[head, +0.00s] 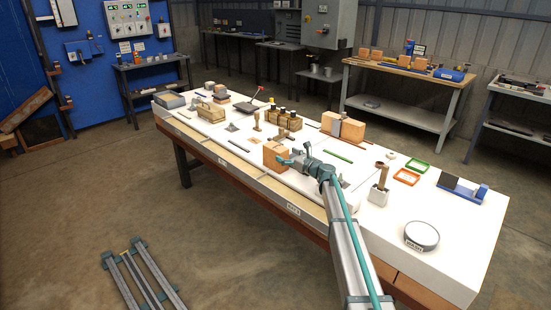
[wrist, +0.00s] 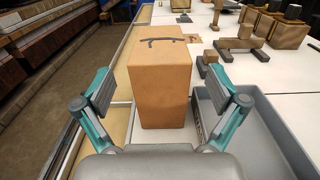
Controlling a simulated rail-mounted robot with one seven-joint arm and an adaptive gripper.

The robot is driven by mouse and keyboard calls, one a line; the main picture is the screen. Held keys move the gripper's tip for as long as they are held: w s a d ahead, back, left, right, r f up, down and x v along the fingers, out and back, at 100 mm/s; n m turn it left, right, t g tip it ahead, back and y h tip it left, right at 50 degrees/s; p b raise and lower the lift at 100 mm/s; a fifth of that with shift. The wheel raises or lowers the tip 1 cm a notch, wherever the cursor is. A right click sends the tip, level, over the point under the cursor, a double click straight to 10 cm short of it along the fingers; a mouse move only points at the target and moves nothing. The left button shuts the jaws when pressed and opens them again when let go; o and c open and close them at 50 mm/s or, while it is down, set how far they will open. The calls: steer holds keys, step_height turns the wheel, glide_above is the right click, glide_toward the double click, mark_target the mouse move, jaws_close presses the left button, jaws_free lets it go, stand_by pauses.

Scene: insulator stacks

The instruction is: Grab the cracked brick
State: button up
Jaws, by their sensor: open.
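The cracked brick is an orange-brown block (wrist: 160,85) standing upright in the middle of the wrist view. A dark, curved crack-like line runs across its top. In the head view the brick (head: 270,160) stands near the table's front edge, partly hidden by my gripper. My gripper (wrist: 166,92) is open, with one teal-and-grey finger on each side of the near part of the brick. Gaps show between both fingers and the brick, so they do not look to be touching it.
A grey tray (wrist: 268,140) lies just right of the brick in the wrist view. Behind stand a wooden bottle carrier (head: 283,121) and other bricks around a grey block (head: 352,132). A round grey disc (head: 421,233) lies at the table's right end. Open floor lies in front.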

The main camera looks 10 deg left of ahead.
mark_target(278, 149)
steer(key=shift+p+x, duration=0.5)
steer(key=shift+x, duration=2.35)
steer(key=c, duration=1.5)
steer(key=shift+c, duration=0.5)
steer(key=shift+r, duration=0.15)
